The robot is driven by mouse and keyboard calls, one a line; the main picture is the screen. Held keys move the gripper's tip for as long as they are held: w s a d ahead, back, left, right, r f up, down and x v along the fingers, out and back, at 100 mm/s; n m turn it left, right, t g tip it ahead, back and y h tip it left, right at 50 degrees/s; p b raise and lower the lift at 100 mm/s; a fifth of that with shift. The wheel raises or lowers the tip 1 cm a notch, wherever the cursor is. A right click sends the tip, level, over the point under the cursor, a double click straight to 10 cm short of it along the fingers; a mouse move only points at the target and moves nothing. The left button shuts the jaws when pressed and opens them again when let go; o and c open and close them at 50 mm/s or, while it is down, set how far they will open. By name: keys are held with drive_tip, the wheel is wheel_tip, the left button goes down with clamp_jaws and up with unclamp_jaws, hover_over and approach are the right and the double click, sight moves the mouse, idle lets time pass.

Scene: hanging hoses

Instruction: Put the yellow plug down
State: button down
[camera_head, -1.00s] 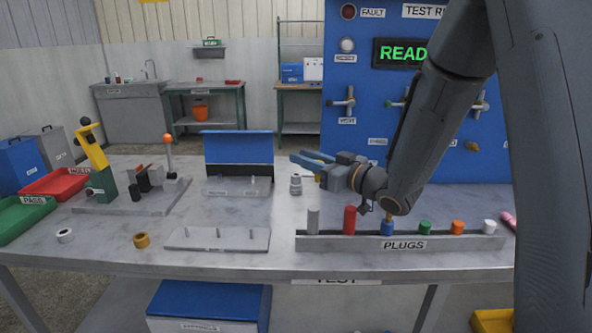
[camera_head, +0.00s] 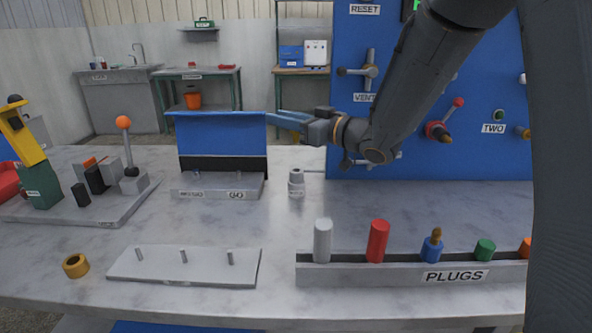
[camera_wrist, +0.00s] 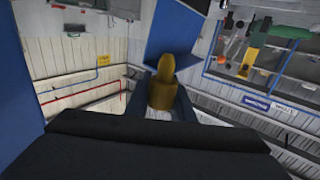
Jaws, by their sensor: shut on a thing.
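My gripper (camera_head: 290,122) is in the air above the table's back part, in front of the blue hinged panel's right edge. Its fingers point left. In the wrist view the yellow plug (camera_wrist: 165,84), brass-yellow with a rounded end, stands between the two fingers, which are shut on it. In the head view the fingers mostly hide the plug. The plug rack (camera_head: 340,277), labelled PLUGS, stands at the table's front right, well below and apart from my gripper. It holds grey, red (camera_head: 377,241), blue (camera_head: 431,250), green (camera_head: 485,250) and orange plugs.
A small grey cylinder (camera_head: 296,184) stands below my gripper. The GO and NO-GO gauge block (camera_head: 215,190) is to its left. A flat plate with three pegs (camera_head: 207,268) and a brass ring (camera_head: 76,265) lie in front. The table middle is bare. The blue test rig (camera_head: 420,110) rises behind.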

wheel_tip(320, 180, down, 10)
drive_tip(key=shift+r, duration=0.2)
idle(0.5)
drive_tip(key=shift+s+f, duration=0.1)
drive_tip(key=shift+f, duration=0.3)
